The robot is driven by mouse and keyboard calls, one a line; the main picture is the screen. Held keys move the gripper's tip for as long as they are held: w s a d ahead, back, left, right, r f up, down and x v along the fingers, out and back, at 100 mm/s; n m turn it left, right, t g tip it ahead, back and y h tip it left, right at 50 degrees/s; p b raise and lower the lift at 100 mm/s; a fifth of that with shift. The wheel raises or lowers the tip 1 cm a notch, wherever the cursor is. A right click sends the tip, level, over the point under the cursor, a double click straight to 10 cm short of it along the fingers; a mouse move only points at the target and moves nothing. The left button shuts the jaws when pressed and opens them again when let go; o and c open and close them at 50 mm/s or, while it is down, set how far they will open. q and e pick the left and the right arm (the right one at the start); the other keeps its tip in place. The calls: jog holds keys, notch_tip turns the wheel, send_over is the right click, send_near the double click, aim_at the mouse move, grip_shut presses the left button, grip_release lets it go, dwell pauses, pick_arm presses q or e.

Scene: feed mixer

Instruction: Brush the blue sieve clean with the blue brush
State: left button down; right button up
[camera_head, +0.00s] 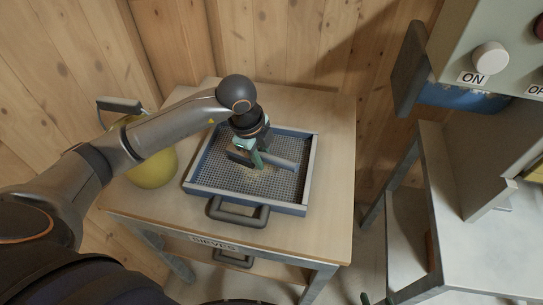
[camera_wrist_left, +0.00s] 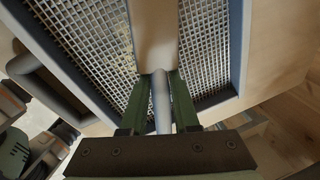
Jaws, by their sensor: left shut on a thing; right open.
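The blue sieve (camera_head: 311,165) lies flat on the wooden-topped table, its grey mesh facing up and a dark handle at its front. My left gripper (camera_head: 259,163) is over the middle of the mesh, shut on the brush's blue-grey handle (camera_head: 283,163). In the left wrist view the handle (camera_wrist_left: 161,95) sits between the green fingers, with the brush's pale, wood-coloured body (camera_wrist_left: 153,35) beyond. The bristles are hidden, so I cannot tell whether they touch the mesh. Some tan residue shows near the brush. My right gripper (camera_head: 378,299) shows only its tips at the bottom edge, apart and empty.
A yellow round container (camera_head: 153,168) stands left of the sieve, under my left arm. The table (camera_head: 335,190) has bare top to the sieve's right and a "SIEVES" label in front. A grey machine (camera_head: 470,50) with an ON button stands at right. Wooden walls close off the back.

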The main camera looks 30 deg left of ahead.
pick_arm(q)
jog(key=shift+s+a, duration=0.15)
jog(key=shift+a, duration=0.5)
jog(key=shift+w+d, duration=0.25)
jog(key=shift+d, duration=0.8)
jog(key=shift+w+d, duration=0.25)
jog(key=shift+d, duration=0.75)
jog(key=shift+w+d+f, duration=0.1)
jog(key=shift+w+d, duration=0.15)
jog(key=shift+d, duration=0.8)
jog(key=shift+w+d, duration=0.2)
jog(key=shift+d, duration=0.8)
jog(key=shift+s+a, duration=0.25)
jog(key=shift+a, duration=0.8)
jog(key=shift+s+a, duration=0.2)
jog(key=shift+a, duration=0.8)
jog(key=shift+s+a, duration=0.25)
jog(key=shift+a, duration=0.75)
jog(key=shift+s+a, duration=0.2)
jog(key=shift+a, duration=0.75)
jog(key=shift+s+a, duration=0.1)
jog(key=shift+s, duration=0.05)
